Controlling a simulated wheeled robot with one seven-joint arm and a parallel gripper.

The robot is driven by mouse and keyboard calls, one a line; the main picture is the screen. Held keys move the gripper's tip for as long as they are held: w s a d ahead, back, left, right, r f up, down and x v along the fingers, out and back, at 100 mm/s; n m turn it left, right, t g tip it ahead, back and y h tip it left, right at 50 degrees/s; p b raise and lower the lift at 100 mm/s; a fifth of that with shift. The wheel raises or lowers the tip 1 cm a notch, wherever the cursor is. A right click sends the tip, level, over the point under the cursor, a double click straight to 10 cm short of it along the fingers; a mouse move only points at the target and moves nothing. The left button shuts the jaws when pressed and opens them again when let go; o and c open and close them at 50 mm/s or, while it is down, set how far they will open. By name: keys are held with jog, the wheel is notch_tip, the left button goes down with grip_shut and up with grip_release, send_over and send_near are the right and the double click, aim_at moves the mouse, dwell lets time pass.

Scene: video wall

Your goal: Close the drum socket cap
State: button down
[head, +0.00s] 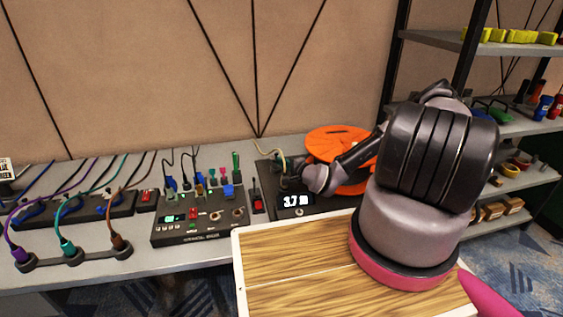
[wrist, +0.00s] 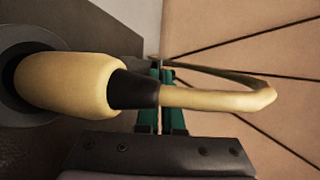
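The orange cable drum (head: 340,136) stands at the back of the grey bench, partly hidden by my arm. In the wrist view a thick cream plug (wrist: 65,82) with a black collar sits in a dark round socket (wrist: 22,78) at the left. Its cream cable (wrist: 215,100) runs right and loops back. My gripper's green fingers (wrist: 164,98) are almost together behind the plug's collar and cable, with only a narrow gap. I see nothing clearly held between them. I cannot make out a socket cap. In the head view my arm hides the fingers.
A black box with a 3.7 m display (head: 296,201) stands beside the drum. A switch panel (head: 198,222) and coloured plugs in a holder (head: 72,257) are to the left. A wooden-topped surface (head: 300,272) lies in front. A loaded shelf (head: 510,125) stands right.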

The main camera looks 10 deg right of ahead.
dwell(0.3)
jog(key=c, duration=1.1)
grip_release()
jog(key=shift+w, duration=0.1)
jog(key=shift+o, duration=0.2)
jog(key=v, duration=1.1)
jog(key=shift+f, duration=0.1)
